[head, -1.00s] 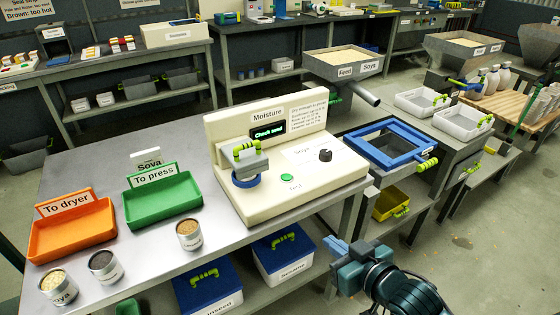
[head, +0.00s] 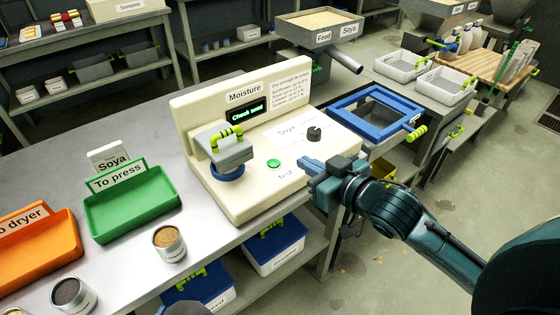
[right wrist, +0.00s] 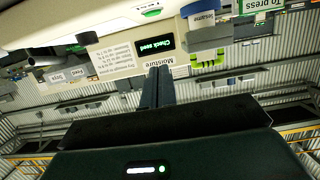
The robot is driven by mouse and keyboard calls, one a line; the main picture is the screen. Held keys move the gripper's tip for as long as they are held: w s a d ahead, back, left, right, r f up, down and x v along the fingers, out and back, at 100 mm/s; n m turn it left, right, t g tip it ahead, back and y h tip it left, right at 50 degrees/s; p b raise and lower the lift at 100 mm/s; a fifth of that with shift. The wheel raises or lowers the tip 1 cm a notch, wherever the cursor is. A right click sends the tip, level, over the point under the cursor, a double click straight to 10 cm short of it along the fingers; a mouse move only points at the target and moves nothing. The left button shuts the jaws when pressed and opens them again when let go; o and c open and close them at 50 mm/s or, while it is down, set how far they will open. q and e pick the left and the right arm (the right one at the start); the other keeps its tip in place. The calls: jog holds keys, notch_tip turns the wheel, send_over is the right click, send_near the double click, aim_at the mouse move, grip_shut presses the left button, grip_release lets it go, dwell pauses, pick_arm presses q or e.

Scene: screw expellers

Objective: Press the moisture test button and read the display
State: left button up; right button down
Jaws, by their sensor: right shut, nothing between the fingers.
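The cream moisture tester (head: 262,190) stands on the metal bench. Its green test button (head: 273,163) is on the sloped front, labelled "Test"; it also shows at the top of the right wrist view (right wrist: 151,12). The display (head: 245,112) reads "Check seed" in green, and again in the right wrist view (right wrist: 154,46). A grey lid with a lime handle (head: 232,150) sits over a blue ring at the left of the tester. A black knob (head: 314,134) is at the right. My right gripper (head: 306,168) is shut and empty, right of the button and apart from it. My left gripper is out of view.
A green "To press" tray (head: 130,217) and an orange "To dryer" tray (head: 40,262) lie left of the tester. Seed tins (head: 169,244) stand at the bench's front. A blue-framed sieve (head: 372,112) is to the right. Blue-lidded bins (head: 274,247) sit below.

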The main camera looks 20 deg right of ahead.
send_over(280, 171)
notch_tip(280, 171, down, 2)
jog(key=shift+f, duration=0.1)
notch_tip(280, 171, down, 3)
jog(key=shift+r, duration=0.15)
jog(key=shift+f, duration=0.7)
jog(key=shift+f, duration=0.1)
